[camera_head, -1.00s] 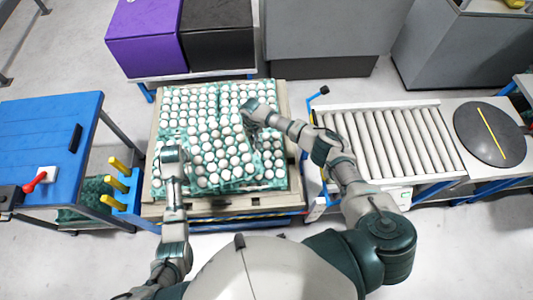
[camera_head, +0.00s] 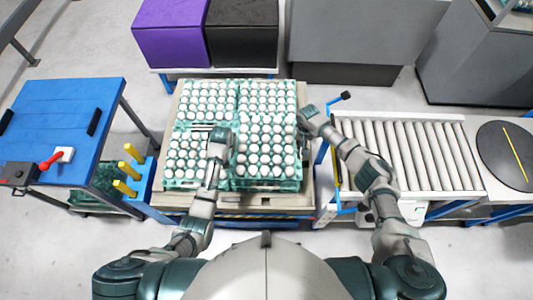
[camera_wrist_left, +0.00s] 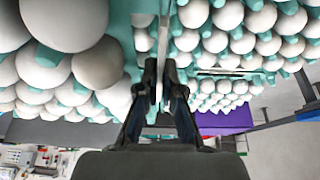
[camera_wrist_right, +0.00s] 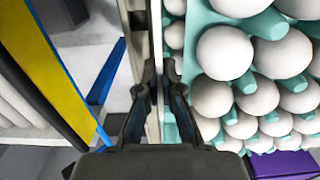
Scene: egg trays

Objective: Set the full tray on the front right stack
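The full tray (camera_head: 238,182) is teal and filled with white eggs. It lies about level over the front right stack, its eggs larger than those around it; I cannot tell whether it rests or hangs just above. My left gripper (camera_head: 222,137) is at its left edge, the fingers close together on a thin rim in the left wrist view (camera_wrist_left: 160,78). My right gripper (camera_head: 306,113) is at its far right corner, and in the right wrist view (camera_wrist_right: 159,80) its fingers also close on a thin edge. The stack beneath is mostly hidden.
Other egg trays stand on the pallet (camera_head: 304,205) at front left and along the back. A roller conveyor (camera_head: 405,155) is close on the right, with a blue post (camera_head: 322,150) between. A blue table (camera_head: 60,120) and yellow pegs (camera_head: 130,170) are on the left.

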